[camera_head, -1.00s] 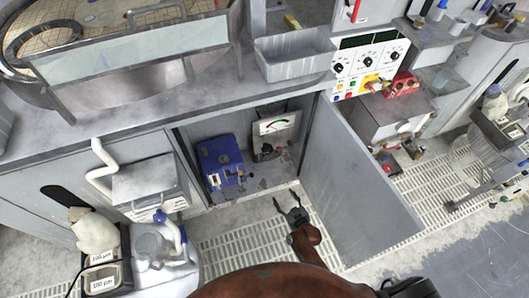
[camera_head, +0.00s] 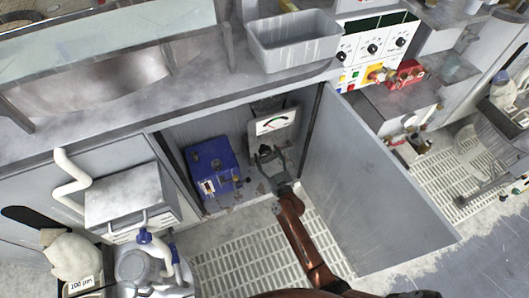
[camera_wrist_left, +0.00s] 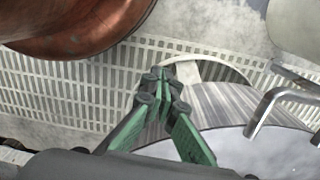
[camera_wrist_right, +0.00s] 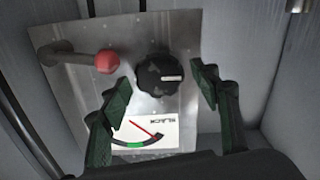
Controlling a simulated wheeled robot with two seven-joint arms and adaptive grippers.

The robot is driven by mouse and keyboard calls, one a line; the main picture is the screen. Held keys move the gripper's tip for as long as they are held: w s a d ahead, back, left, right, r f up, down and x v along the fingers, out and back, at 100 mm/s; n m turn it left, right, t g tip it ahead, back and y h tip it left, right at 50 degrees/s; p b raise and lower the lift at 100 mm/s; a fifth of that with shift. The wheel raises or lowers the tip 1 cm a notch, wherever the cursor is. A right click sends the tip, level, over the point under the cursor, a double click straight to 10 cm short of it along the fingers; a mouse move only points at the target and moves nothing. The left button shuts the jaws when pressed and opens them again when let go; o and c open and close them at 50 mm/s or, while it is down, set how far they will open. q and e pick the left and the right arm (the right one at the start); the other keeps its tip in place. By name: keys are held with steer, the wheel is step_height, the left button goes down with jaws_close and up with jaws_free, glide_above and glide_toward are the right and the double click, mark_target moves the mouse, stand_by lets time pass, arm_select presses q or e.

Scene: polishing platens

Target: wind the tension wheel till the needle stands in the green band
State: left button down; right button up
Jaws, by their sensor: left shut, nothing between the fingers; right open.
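The tension wheel, a black knob with a white mark (camera_wrist_right: 158,76), is on a metal panel (camera_wrist_right: 196,40) inside the open cabinet. The gauge shows small in the head view (camera_head: 272,123). My right gripper (camera_head: 269,155) is in the cabinet, open, its fingers (camera_wrist_right: 160,80) either side of the knob in view; contact cannot be told. My left gripper (camera_wrist_left: 163,80) is shut and empty, above the floor grating.
A red-balled lever (camera_wrist_right: 107,62) stands beside the knob. A blue box (camera_head: 211,167) is left of the panel in the cabinet. The open door (camera_head: 365,185) stands close right of my right arm. A grey tray (camera_head: 293,42) sits on the counter above.

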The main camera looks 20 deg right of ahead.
arm_select(q)
steer(key=shift+d+r, duration=0.15)
steer(key=shift+r, duration=0.75)
arm_select(e)
steer(key=shift+w, duration=0.75)
steer(key=c, duration=1.2)
steer(key=m, duration=0.3)
steer(key=shift+r+m+p, duration=0.1)
steer(key=shift+m+p, duration=0.3)
steer(key=m, duration=0.2)
steer(key=shift+m, duration=0.4)
arm_select(q)
steer(key=shift+s+a+f+p, duration=0.1)
steer(key=shift+a+f, duration=0.05)
steer(key=shift+f, duration=0.75)
steer(key=shift+s+a+f+p, duration=0.1)
steer(key=shift+s+f, duration=0.05)
steer(key=shift+f, duration=0.8)
steer(key=shift+s+a+f+p, duration=0.1)
steer(key=shift+a+f, duration=0.05)
steer(key=shift+f, duration=0.75)
arm_select(e)
steer(key=shift+d+m, duration=0.1)
steer(key=shift+m, duration=0.7)
arm_select(q)
steer(key=shift+s+f, duration=0.15)
steer(key=shift+f, duration=0.05)
